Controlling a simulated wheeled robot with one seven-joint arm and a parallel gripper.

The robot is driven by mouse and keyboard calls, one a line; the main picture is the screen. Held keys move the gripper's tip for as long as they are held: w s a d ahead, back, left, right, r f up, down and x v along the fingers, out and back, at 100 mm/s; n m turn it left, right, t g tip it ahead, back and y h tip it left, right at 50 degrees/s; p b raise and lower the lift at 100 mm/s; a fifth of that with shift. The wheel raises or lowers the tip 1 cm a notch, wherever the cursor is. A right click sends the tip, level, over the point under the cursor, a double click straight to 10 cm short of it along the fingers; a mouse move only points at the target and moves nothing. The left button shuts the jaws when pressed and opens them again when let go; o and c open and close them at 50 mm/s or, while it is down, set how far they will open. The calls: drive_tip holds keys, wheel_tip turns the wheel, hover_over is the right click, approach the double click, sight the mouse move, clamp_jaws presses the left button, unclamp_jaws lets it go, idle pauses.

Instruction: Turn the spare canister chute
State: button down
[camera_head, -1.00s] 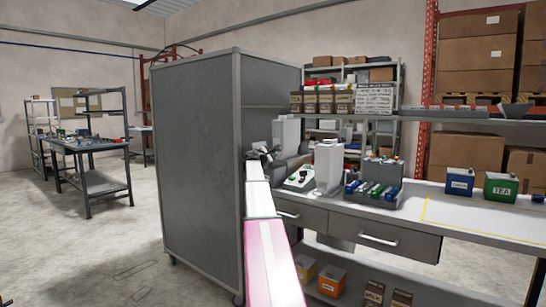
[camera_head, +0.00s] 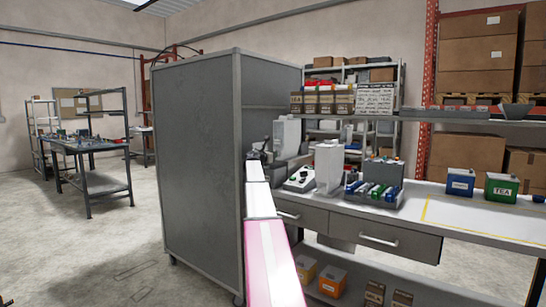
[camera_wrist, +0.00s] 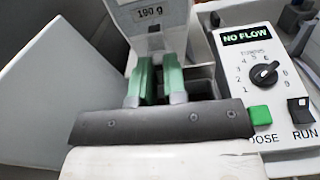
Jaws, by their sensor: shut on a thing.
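A tall pale dispenser canister (camera_head: 287,136) stands at the bench's left end, beside the grey cabinet. In the wrist view its front carries a "190 g" label (camera_wrist: 150,12). My gripper (camera_head: 262,153) is at this canister's lower part. In the wrist view the green finger pads of my gripper (camera_wrist: 160,76) are close together below the label. They are shut on the chute, which is mostly hidden between and behind the pads. A control box (camera_wrist: 263,85) to the right reads "NO FLOW" and has a black dial, a green button and a RUN switch.
The grey cabinet (camera_head: 200,150) stands close to the left of my arm. A second pale dispenser (camera_head: 328,165) and a tray (camera_head: 380,197) of coloured pieces stand to the right. Blue (camera_head: 460,182) and green (camera_head: 501,187) boxes stand farther right. A shelf (camera_head: 450,114) runs above the bench.

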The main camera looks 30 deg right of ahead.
drive_tip(key=shift+f+n, duration=0.1)
drive_tip(key=shift+n, duration=0.2)
drive_tip(key=c, duration=1.2)
unclamp_jaws()
drive_tip(key=shift+o, duration=0.2)
drive_tip(key=shift+a, duration=0.1)
drive_tip(key=v, duration=1)
drive_tip(key=shift+s+a, duration=0.2)
drive_tip(key=shift+a, duration=0.05)
drive_tip(key=shift+f, duration=0.1)
